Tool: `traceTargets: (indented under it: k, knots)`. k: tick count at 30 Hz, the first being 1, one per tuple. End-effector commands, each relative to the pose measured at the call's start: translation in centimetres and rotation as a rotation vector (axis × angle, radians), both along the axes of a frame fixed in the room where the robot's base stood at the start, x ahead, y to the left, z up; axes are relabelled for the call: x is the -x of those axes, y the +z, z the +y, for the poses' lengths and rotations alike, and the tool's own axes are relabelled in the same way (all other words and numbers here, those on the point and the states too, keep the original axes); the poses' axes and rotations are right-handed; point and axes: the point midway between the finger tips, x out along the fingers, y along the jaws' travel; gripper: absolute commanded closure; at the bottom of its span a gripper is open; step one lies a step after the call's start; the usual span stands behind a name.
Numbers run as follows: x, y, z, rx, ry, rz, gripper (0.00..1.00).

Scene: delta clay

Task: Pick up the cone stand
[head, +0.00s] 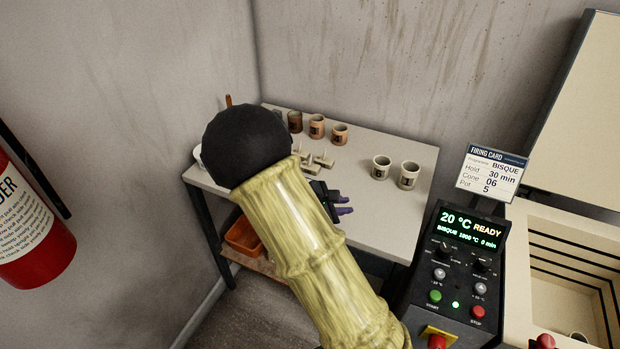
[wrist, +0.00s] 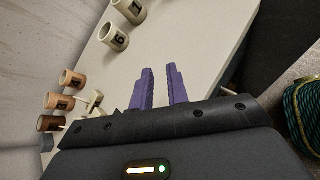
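Small cream pieces with pointed uprights, which look like cone stands (head: 324,161), sit close together on the table behind my arm. My arm hides part of that area, so I cannot tell how many there are. In the wrist view a cream cone stand (wrist: 94,104) shows to the left of my fingers, partly cut off by the gripper body. My gripper (head: 344,204) has purple fingers and is over the table, in front of and slightly right of the stands. In the wrist view my gripper (wrist: 160,72) is open, with nothing between its fingers.
The pale table (head: 385,215) has brown cups (head: 317,126) at the back and two cream numbered cups (head: 381,167) at the right. The kiln's control box (head: 457,260) stands at the right front. An orange bin (head: 243,237) is below. Clear tabletop lies right of my gripper.

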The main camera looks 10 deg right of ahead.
Motion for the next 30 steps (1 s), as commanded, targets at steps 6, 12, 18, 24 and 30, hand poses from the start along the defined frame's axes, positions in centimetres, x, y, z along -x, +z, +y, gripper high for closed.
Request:
traceTargets:
  k: [6,12,18,24,30]
  knots:
    - [-8.4,-2.8,6.9,0.438,0.446,0.021,0.84]
    - [-11.7,-3.1,12.3,0.652,0.667,0.002,0.84]
    - [-11.9,-2.9,12.8,0.667,0.684,-0.001,0.84]
    - [-12.1,-2.9,12.5,0.665,0.682,0.0,0.84]
    - [-14.2,-3.0,10.9,0.664,0.679,0.001,0.84]
